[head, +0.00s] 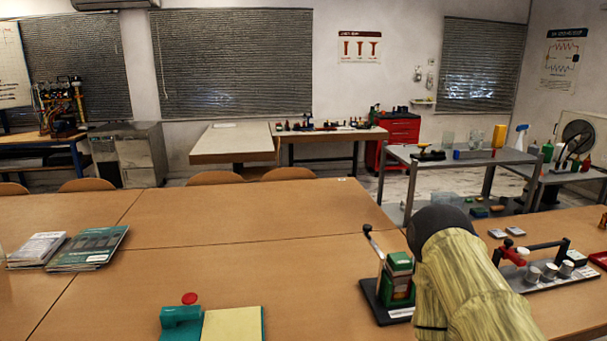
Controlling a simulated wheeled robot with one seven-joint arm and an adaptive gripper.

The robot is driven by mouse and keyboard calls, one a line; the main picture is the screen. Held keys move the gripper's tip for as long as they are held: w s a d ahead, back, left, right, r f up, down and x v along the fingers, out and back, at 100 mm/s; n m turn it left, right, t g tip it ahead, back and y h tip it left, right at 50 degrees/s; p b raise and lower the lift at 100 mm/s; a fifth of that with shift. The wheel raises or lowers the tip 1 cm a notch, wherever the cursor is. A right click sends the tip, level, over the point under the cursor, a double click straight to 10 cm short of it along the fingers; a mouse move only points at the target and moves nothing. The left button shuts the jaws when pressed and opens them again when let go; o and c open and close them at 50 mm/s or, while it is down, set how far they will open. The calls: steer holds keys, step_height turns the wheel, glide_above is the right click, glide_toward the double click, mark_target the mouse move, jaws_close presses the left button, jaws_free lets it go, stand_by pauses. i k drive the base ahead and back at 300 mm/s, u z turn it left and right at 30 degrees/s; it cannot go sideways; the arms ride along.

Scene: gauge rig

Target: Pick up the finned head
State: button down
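I cannot pick out a finned head for certain in the head view. On the near table at right stands a dark-based device with a green block (400,262) and a lever with a round knob. Right of it, a grey plate (521,283) carries several short metal cylinders (550,271) and a black bar with a red part. My arm, in a striped yellowish cover with a dark rounded end, rises at lower right and hides part of the table. My gripper does not show.
Books (88,248) lie at left. The middle of the near table (250,225) is clear. A grey cart (465,157) with bottles and a red cabinet (402,130) stand behind.

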mark_target(398, 261)
steer(key=z, duration=2.6)
steer(key=i, duration=1.65)
steer(key=u, duration=2.9)
